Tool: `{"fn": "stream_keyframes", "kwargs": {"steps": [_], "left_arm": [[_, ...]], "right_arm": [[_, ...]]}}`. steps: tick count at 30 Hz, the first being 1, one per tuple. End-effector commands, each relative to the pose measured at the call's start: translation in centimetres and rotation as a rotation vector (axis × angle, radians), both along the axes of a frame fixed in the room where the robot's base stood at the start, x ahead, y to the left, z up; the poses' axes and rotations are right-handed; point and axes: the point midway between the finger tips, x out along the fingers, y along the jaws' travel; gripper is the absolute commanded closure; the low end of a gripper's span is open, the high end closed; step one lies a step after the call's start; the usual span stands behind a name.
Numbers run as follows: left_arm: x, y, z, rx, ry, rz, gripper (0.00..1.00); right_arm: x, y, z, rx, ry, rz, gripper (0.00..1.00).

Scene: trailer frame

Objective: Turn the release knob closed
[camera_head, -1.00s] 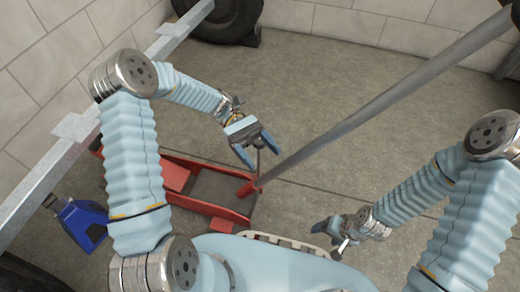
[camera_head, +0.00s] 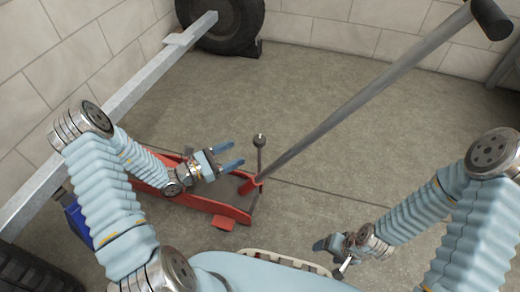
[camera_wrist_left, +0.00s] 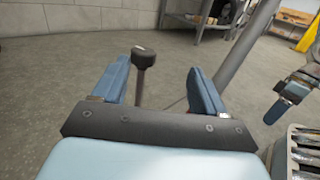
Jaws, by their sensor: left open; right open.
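The release knob (camera_head: 259,140) is a dark round knob on a thin upright rod at the handle end of the red floor jack (camera_head: 232,211). My left gripper (camera_head: 236,156) is open and empty, to the left of the knob, with its fingers pointing toward the rod. In the left wrist view the knob (camera_wrist_left: 144,57) shows beyond and between the open fingers, nearer the left finger, apart from both. My right gripper (camera_head: 328,246) is low at the right, away from the jack; its fingers look small in the head view.
The jack's long grey handle (camera_head: 360,100) slants up to the right, close to the knob. A metal beam (camera_head: 100,100) runs along the left above a blue stand (camera_head: 76,222). Tyres (camera_head: 228,22) stand at the back and lower left. Floor right of the handle is clear.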

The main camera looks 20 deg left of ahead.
Motion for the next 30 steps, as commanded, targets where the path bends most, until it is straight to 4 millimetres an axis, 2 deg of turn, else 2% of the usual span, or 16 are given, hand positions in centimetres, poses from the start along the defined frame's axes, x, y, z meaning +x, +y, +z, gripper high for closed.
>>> {"fn": "stream_keyframes", "kwargs": {"steps": [2,5,8,21,30], "left_arm": [[0.0,1.6,-1.4,0.027,0.032,0.083,0.28],[0.4,1.9,-2.0,0.041,0.046,0.118,0.28],[1.5,0.9,-2.0,0.041,0.043,0.115,0.28],[8.8,-5.2,-2.0,0.039,0.043,0.113,0.28],[10.6,-6.7,-1.8,0.039,0.044,0.114,0.28]], "right_arm": [[0.0,0.0,0.0,0.0,-0.001,0.0,0.28],[0.0,0.0,-0.1,0.0,-0.001,0.0,0.28],[0.1,0.0,-0.3,0.0,-0.002,-0.001,0.28],[0.1,0.0,-1.7,-0.001,-0.004,-0.003,0.28],[0.1,0.0,-1.9,-0.001,-0.005,-0.003,0.28]]}}
